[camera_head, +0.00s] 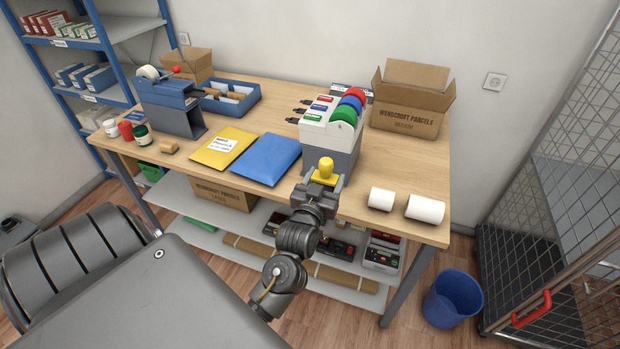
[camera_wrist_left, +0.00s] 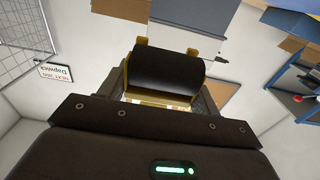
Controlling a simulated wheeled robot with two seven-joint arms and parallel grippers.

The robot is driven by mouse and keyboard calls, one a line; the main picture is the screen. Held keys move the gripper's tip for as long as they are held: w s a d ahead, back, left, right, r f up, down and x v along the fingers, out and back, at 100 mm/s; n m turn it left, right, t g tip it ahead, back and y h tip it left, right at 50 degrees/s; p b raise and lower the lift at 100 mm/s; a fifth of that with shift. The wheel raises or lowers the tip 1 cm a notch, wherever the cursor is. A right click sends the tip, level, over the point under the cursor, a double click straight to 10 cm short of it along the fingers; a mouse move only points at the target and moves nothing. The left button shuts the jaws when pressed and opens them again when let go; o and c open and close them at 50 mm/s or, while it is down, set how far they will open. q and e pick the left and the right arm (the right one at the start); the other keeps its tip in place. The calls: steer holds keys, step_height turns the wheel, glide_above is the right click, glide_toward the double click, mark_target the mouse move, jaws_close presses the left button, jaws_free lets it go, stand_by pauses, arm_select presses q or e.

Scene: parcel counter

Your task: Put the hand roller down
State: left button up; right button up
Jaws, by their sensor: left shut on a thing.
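My left gripper (camera_head: 322,184) is at the front edge of the counter, in front of the grey dispenser with coloured rolls (camera_head: 331,125). It is shut on the hand roller (camera_head: 325,167), whose yellow part stands up from the jaws. In the left wrist view the hand roller (camera_wrist_left: 167,70) shows a black cylinder in a yellow frame between the fingers. I cannot tell whether the roller touches the counter (camera_head: 290,200). My right gripper is not in view.
A blue mailer (camera_head: 266,159) and yellow mailer (camera_head: 222,148) lie left of the gripper. Two white paper rolls (camera_head: 381,199) (camera_head: 425,209) lie at the right front. An open carton (camera_head: 408,112) stands behind. Bare wood shows between dispenser and rolls. A blue bin (camera_head: 452,299) stands on the floor.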

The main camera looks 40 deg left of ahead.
arm_select(q)
steer(key=w+a+f+b, duration=0.2)
steer(key=a+f+b, duration=0.1)
steer(key=b, duration=0.1)
steer(key=w+a+f+b, duration=0.2)
steer(key=a+b, duration=0.1)
steer(key=b, duration=0.1)
steer(key=w+a+f+b, duration=0.2)
steer(key=a+f+b, duration=0.1)
steer(key=b, duration=0.1)
steer(key=shift+w+a+f, duration=0.35)
steer(key=shift+a, duration=0.05)
steer(key=shift+w+a+f+b, duration=0.1)
steer(key=shift+w+a+b, duration=0.1)
steer(key=shift+b, duration=0.1)
